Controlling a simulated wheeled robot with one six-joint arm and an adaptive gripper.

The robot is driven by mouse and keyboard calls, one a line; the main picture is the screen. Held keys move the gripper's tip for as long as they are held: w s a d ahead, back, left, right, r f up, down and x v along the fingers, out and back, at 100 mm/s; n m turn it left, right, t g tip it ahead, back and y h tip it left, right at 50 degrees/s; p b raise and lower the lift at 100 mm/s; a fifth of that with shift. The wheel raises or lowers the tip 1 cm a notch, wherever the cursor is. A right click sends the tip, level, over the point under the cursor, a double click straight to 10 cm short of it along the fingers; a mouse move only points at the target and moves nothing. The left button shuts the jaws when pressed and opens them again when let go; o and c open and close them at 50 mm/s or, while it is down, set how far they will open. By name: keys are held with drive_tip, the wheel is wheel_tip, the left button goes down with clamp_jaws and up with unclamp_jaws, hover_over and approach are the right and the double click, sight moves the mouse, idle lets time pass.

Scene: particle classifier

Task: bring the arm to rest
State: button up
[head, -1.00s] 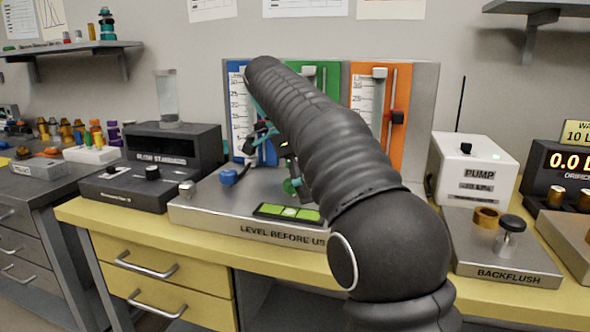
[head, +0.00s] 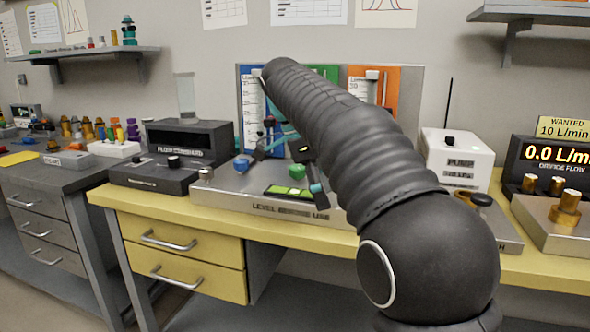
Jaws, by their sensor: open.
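My black ribbed arm (head: 350,145) reaches from the lower right up and across the bench in the head view. My gripper (head: 282,168), with teal and dark fingers, shows partly behind and below the arm's far end. Its fingers are spread and I see nothing held between them. It appears in front of the flowmeter panel, above the grey levelling base (head: 225,195). A blue knob (head: 241,165) and a green knob (head: 296,172) show near the fingers; I cannot tell whether they touch. The arm hides much of the panel's middle.
A black flow standard box (head: 190,140) stands left of the base. A white pump (head: 455,160), a backflush plate (head: 510,235) and an orifice flow display (head: 550,160) stand right. A lime level vial (head: 285,190) lies on the base. Floor shows at lower left.

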drive_tip(key=s+d+f+n+t+y, duration=0.2)
drive_tip(key=s+d+n, duration=0.3)
drive_tip(key=s+n, duration=0.15)
drive_tip(key=s+d+f+n+t+y, duration=0.1)
drive_tip(key=s+d+f+n+t, duration=0.1)
drive_tip(key=s+f+n, duration=0.4)
drive_tip(key=s+d+f+n+t+y, duration=0.1)
drive_tip(key=s+d+f+n+t, duration=0.1)
drive_tip(key=s+f+n, duration=0.5)
drive_tip(key=s+d+f, duration=0.1)
drive_tip(key=s+f, duration=0.2)
drive_tip(key=s, duration=0.2)
drive_tip(key=shift+s+d, duration=0.25)
drive_tip(key=shift+s, duration=0.15)
